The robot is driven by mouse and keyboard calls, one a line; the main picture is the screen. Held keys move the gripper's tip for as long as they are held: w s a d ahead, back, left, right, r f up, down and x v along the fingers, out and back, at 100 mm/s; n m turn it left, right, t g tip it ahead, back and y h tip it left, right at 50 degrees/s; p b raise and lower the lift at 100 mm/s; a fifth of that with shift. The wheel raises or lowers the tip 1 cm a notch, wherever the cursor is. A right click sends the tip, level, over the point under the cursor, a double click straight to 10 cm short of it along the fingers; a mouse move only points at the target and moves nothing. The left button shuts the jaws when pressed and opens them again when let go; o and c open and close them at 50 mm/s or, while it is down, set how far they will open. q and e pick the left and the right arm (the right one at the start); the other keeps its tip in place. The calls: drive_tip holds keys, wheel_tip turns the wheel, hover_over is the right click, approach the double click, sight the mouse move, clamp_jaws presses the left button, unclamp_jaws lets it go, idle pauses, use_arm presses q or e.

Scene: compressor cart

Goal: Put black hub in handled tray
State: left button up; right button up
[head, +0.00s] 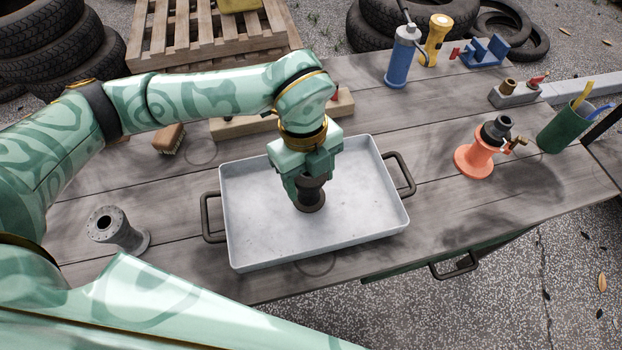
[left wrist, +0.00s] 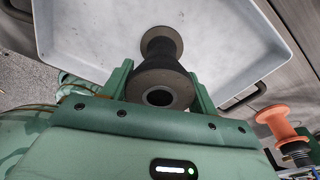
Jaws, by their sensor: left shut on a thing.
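The black hub (head: 309,201) is a dark spool shape with wide ends. It is upright over the middle of the handled tray (head: 265,240), inside its rim. I cannot tell whether its base touches the tray floor. My left gripper (head: 312,182) reaches down from above and is shut on the hub, hiding its upper part. In the left wrist view the hub (left wrist: 162,82) sits between the two green fingers (left wrist: 160,84), with the pale tray floor (left wrist: 90,30) beyond it. The tray is light grey with dark side handles. My right gripper is not in view.
A grey hub (head: 118,231) stands left of the tray. An orange hub (head: 476,158) with a dark part on it stands to the right. A brush (head: 170,139) and a wooden rail (head: 235,127) lie behind. A blue bottle (head: 398,62) and green cup (head: 561,132) stand farther right.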

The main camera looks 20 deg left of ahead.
use_arm(q)
drive_tip(key=shift+f, duration=0.75)
drive_tip(key=shift+r, duration=0.15)
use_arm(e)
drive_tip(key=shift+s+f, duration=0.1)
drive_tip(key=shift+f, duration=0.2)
use_arm(q)
drive_tip(key=o, duration=1.3)
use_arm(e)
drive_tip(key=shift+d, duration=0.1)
use_arm(q)
drive_tip(key=r+p, duration=0.1)
drive_tip(key=r, duration=0.3)
drive_tip(key=r+p, duration=0.1)
drive_tip(key=r, duration=0.3)
drive_tip(key=w+a+r+p, duration=0.1)
drive_tip(key=r+p, duration=0.1)
drive_tip(key=r, duration=0.2)
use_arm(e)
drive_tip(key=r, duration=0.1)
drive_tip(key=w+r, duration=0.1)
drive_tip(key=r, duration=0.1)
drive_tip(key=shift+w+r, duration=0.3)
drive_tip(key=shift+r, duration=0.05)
